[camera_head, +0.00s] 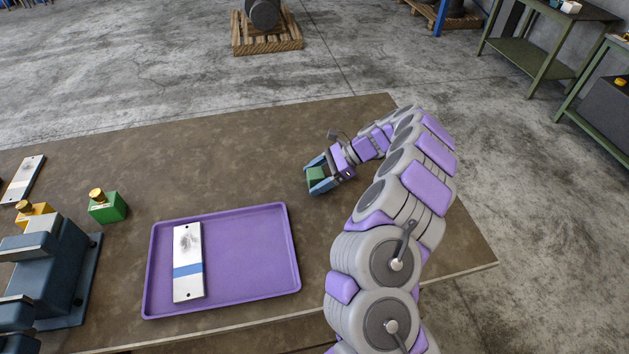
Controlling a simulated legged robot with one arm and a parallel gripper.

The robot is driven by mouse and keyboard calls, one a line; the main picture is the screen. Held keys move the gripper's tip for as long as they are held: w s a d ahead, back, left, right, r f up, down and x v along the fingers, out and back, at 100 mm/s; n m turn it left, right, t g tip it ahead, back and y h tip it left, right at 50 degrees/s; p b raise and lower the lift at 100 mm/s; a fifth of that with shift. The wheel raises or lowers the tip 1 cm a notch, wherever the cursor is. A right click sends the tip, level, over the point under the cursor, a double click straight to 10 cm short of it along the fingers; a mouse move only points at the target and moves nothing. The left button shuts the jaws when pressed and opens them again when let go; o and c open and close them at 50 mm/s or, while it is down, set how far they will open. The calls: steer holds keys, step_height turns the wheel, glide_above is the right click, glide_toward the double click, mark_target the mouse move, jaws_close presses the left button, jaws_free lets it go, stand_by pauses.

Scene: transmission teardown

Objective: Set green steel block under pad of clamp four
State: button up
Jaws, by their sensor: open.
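My gripper (320,184) is low over the right part of the table, with its blue fingers apart. A plain green block (316,174) sits between the fingers; I cannot tell whether they touch it. Another green block (108,211) with a brass knob on top stands on the table at left. A blue-grey clamp-like fixture (52,268) stands at the left edge, cut off by the frame. No number shows on it, and I cannot make out a pad.
A purple tray (246,250) holds a metal plate (187,248) with a blue band. A yellow block (35,220) with a brass knob is by the fixture. Another plate (24,178) lies at far left. The brown table (225,150) is clear behind the tray.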

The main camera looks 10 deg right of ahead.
steer(key=shift+d, duration=0.1)
steer(key=shift+c, duration=0.3)
steer(key=shift+a, duration=0.2)
steer(key=c, duration=0.4)
steer(key=shift+f, duration=0.1)
jaws_close()
